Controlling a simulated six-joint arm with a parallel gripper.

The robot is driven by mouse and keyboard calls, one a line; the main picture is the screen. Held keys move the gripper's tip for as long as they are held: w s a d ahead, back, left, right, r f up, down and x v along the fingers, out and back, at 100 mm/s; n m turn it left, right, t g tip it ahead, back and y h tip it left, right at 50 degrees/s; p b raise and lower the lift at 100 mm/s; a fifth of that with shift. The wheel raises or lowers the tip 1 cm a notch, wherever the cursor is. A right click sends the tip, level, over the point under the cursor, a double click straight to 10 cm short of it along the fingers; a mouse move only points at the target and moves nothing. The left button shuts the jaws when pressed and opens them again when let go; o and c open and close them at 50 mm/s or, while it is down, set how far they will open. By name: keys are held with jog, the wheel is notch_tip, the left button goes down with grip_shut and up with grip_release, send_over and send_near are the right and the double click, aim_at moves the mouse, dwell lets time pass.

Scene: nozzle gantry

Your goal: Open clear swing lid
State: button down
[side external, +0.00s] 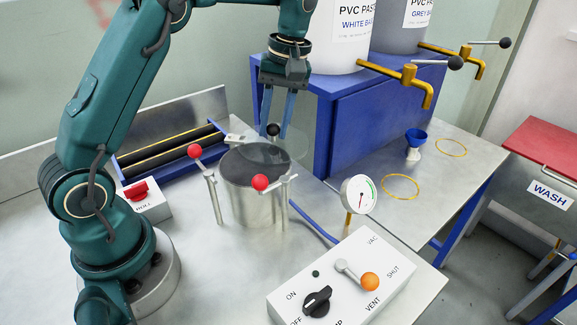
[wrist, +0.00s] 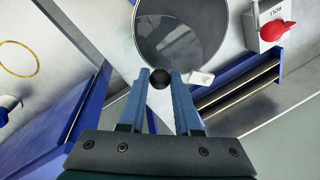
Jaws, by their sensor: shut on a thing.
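The clear swing lid (side external: 292,146) is a see-through round disc at the mouth of a metal pot (side external: 250,205). Its disc looks shifted a little up and right of the pot's rim, but I cannot tell exactly how far it is tilted. A black ball knob (side external: 273,129) is at the lid's far edge. My gripper (side external: 274,122) points down and is shut on this knob. In the wrist view the knob (wrist: 160,79) sits between the blue fingertips of my gripper (wrist: 161,82), with the lid (wrist: 182,28) beyond it.
Two red-knobbed clamps (side external: 260,182) (side external: 195,151) stand beside the pot. A gauge (side external: 359,195) and a control box (side external: 345,280) are at the front right. A blue stand (side external: 345,125) with paste tanks is close on the right of my gripper. A roller tray (side external: 170,152) lies at the left.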

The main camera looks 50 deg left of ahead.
jog(key=a+n, duration=0.1)
jog(key=w+a+n, duration=0.1)
jog(key=n, duration=0.1)
jog(key=w+a+n, duration=0.1)
jog(key=shift+n+h, duration=0.4)
jog(key=shift+w+a+n, duration=0.3)
jog(key=shift+a+n, duration=0.5)
jog(key=shift+n, duration=0.3)
jog(key=shift+a+n, duration=0.3)
jog(key=shift+n, duration=0.1)
jog(key=shift+a+n+h, duration=0.2)
jog(key=shift+n+h, duration=0.1)
jog(key=shift+s, duration=0.1)
jog(key=c, duration=0.6)
grip_release()
jog(key=shift+c, duration=0.2)
jog(key=shift+d, duration=0.15)
